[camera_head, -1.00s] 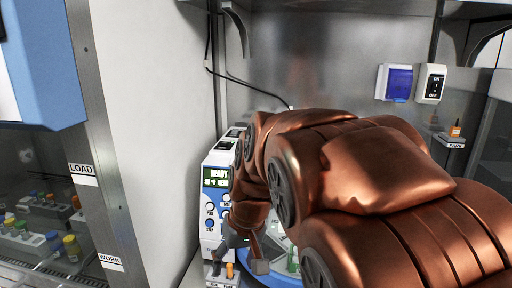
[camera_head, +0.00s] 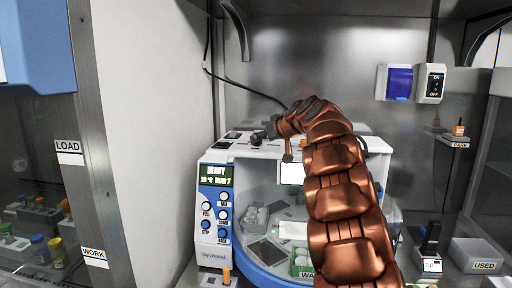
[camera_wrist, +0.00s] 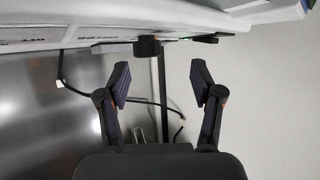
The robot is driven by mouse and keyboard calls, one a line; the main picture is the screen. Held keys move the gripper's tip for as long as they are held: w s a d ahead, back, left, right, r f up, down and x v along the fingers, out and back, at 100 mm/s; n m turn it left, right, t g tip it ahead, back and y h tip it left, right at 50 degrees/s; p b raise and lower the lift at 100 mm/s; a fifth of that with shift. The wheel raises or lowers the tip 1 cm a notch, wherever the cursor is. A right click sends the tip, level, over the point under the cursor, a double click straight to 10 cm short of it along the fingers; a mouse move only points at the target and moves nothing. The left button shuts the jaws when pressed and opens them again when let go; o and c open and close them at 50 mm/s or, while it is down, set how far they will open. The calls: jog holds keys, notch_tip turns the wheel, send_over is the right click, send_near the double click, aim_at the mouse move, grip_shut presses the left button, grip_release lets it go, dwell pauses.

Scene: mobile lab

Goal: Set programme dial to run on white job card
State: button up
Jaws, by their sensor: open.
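The lab machine (camera_head: 215,200) is white with a blue front panel, and its green display (camera_head: 217,176) reads READY. In the wrist view a dark round knob (camera_wrist: 148,46), probably the programme dial, stands out from the machine's pale top panel (camera_wrist: 60,32). My gripper (camera_wrist: 160,80) is open and empty, its two fingers spread on either side of the knob's line and short of it. In the head view my arm hides most of the gripper, near the machine's top left. A blank-looking white rectangle (camera_head: 292,173) on the machine may be the job card; no writing is readable.
Several blue and white buttons (camera_head: 224,215) line the machine's front panel. A clear-fronted chamber holds a green rack (camera_head: 303,262). A USED bin (camera_head: 480,256) stands at the right, with an ON/OFF switch (camera_head: 431,83) on the back wall. Cables (camera_wrist: 165,103) hang beyond my fingers.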

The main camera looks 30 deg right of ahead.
jog(key=shift+w+d+r+t, duration=0.1)
jog(key=shift+w+d+t, duration=0.1)
jog(key=shift+d, duration=0.3)
jog(key=shift+w+d+r+t, duration=0.1)
jog(key=shift+w+d, duration=0.05)
jog(key=shift+d, duration=0.3)
jog(key=shift+w+d+r, duration=0.1)
jog(key=shift+w+r, duration=0.05)
jog(key=shift+r, duration=0.05)
jog(key=p+x, duration=0.4)
jog(key=x, duration=0.2)
jog(key=shift+w+f, duration=0.15)
jog(key=shift+w, duration=0.25)
jog(key=shift+w+f+p, duration=0.25)
jog(key=shift+w+p, duration=0.05)
jog(key=shift+w, duration=0.05)
jog(key=c, duration=1.2)
